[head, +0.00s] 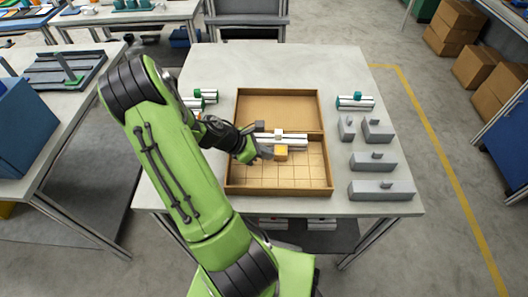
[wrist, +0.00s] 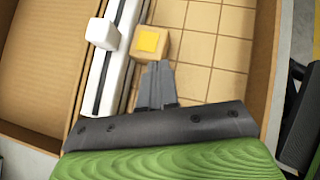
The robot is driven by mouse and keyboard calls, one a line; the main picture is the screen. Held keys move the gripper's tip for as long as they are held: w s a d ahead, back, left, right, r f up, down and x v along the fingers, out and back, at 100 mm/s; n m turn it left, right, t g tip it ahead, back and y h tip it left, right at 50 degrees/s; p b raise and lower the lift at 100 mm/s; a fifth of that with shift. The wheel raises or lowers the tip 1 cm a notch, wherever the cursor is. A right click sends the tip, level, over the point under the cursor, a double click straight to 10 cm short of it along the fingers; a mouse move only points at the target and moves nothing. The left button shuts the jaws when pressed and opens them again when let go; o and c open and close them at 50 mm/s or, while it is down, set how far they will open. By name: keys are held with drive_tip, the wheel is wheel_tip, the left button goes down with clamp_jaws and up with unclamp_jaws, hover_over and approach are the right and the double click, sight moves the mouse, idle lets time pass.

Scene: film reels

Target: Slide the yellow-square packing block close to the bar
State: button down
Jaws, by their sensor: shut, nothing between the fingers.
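The yellow-square packing block (wrist: 151,43) is a small tan cube with a yellow square on top. It sits on the gridded floor of the cardboard box, right beside the white bar (wrist: 112,65); a narrow gap seems to show between them. In the head view the block (head: 281,154) lies just in front of the bar (head: 290,140). My gripper (wrist: 158,66) is shut and empty, its fingertips close to the block's near side in the wrist view; I cannot tell whether they touch. In the head view my gripper (head: 265,153) is left of the block, partly hidden by my arm.
The open cardboard box (head: 328,165) has low walls around the block. Several grey blocks (head: 381,190) and a green-ended roll (head: 356,101) stand right of the box. The gridded floor right of the block is clear.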

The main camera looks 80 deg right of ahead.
drive_tip(key=w+a, duration=0.1)
drive_tip(key=w+r+p, duration=0.1)
drive_tip(key=w, duration=0.1)
drive_tip(key=w+a+p, duration=0.1)
drive_tip(key=shift+w+a+r, duration=0.3)
drive_tip(key=shift+a, duration=0.05)
drive_tip(key=p+v, duration=0.2)
drive_tip(key=v, duration=0.6)
drive_tip(key=shift+f, duration=0.1)
